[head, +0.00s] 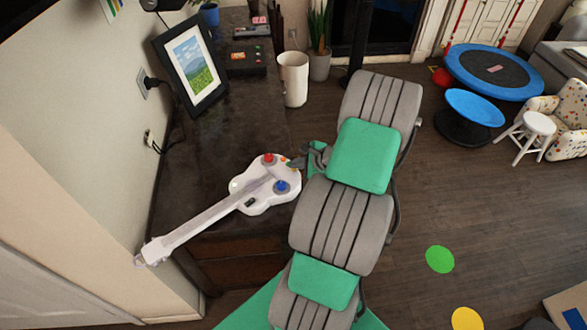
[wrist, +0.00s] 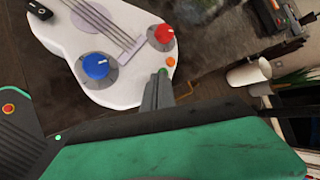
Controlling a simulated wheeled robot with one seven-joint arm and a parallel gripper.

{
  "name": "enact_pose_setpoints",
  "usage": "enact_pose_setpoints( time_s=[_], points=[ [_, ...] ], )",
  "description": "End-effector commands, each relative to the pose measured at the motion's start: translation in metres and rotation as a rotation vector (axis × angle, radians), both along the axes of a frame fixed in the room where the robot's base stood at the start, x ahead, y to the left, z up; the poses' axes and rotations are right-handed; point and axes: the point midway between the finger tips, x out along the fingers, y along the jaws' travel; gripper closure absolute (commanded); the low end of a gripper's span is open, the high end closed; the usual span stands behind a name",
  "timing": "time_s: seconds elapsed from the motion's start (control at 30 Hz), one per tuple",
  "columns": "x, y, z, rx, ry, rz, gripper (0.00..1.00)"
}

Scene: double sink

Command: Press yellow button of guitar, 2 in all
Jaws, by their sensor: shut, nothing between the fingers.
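The white toy guitar (head: 243,181) lies on the dark counter in the head view, its neck pointing to the lower left. Its body also fills the upper left of the wrist view (wrist: 124,88). It has a red knob (wrist: 161,37) and a blue knob (wrist: 96,66). A small orange-yellow button (wrist: 171,61) sits at the body's edge below the red knob. My gripper (wrist: 162,74) is shut and empty, its fingertips at the guitar's edge close beside that button. In the head view my gripper (head: 299,163) is at the body's right end. I cannot tell whether it touches.
A picture frame (head: 190,65) stands against the wall behind the guitar. The counter between the guitar and the frame is clear.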

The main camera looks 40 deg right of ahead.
Motion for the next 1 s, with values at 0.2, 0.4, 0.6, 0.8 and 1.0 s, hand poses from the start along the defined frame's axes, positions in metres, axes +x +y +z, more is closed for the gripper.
enact_pose_setpoints(
  time_s=[0.2,0.4,0.6,0.8,1.0],
  points=[
    [0.000,0.000,-0.003,0.000,0.000,0.000,1.00],
    [0.000,0.000,-0.003,0.000,0.001,0.001,1.00],
    [0.000,0.000,0.005,0.000,0.001,0.001,1.00],
    [0.000,0.000,0.016,0.001,0.001,0.000,1.00],
    [0.000,0.000,0.015,0.000,0.001,0.001,1.00]
  ],
)
